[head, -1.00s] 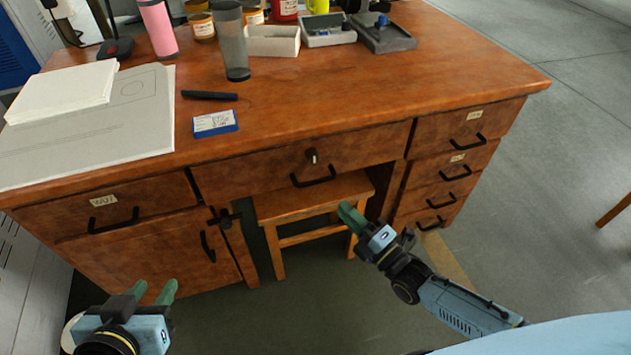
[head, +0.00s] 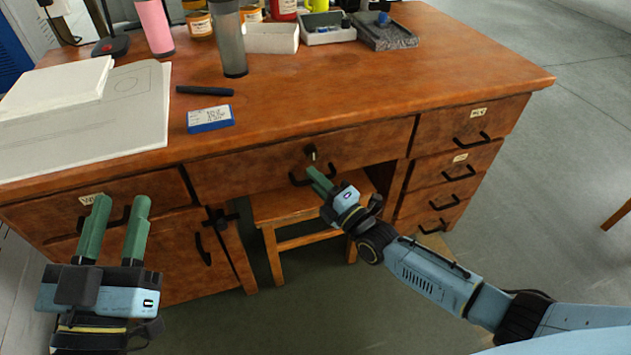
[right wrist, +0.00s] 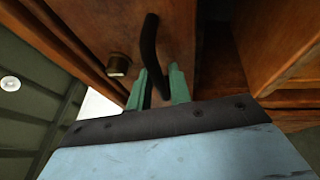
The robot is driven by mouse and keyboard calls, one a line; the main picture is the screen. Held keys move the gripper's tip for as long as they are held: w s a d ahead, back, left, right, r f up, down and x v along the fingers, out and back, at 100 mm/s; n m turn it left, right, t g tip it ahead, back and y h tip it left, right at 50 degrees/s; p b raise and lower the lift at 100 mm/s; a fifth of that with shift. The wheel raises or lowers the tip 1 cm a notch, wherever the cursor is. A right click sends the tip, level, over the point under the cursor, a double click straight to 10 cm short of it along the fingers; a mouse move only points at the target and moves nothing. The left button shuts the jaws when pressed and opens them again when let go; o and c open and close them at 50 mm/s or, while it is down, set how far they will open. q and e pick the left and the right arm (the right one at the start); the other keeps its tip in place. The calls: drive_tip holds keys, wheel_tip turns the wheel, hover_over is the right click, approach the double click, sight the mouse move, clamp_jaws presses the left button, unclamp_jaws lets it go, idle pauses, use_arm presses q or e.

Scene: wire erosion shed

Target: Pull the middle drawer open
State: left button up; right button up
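The wide wooden middle drawer (head: 255,172) is shut under the desk top, with a black bow handle (head: 298,181) and a lock above it. My right gripper (head: 318,178) is at this handle and partly covers it. In the right wrist view the handle (right wrist: 149,45) reaches down between the two green fingers (right wrist: 160,85), which stand apart on either side of it. I cannot tell whether either finger touches it. My left gripper (head: 120,208) is open and empty in front of the left drawer (head: 160,190), hiding much of that drawer's handle.
A wooden stool (head: 285,208) stands under the middle drawer, below my right gripper. Several drawers (head: 440,195) are at the right, a cupboard door (head: 185,262) at the left. Papers (head: 130,115), a blue-edged box (head: 210,118) and a tumbler (head: 230,45) are on the desk.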

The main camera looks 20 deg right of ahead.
use_arm(q)
drive_tip(key=shift+s+r, duration=0.1)
drive_tip(key=shift+r, duration=0.2)
use_arm(e)
drive_tip(key=shift+w+a, duration=0.1)
drive_tip(key=shift+w, duration=0.1)
drive_tip(key=shift+c, duration=0.3)
clamp_jaws()
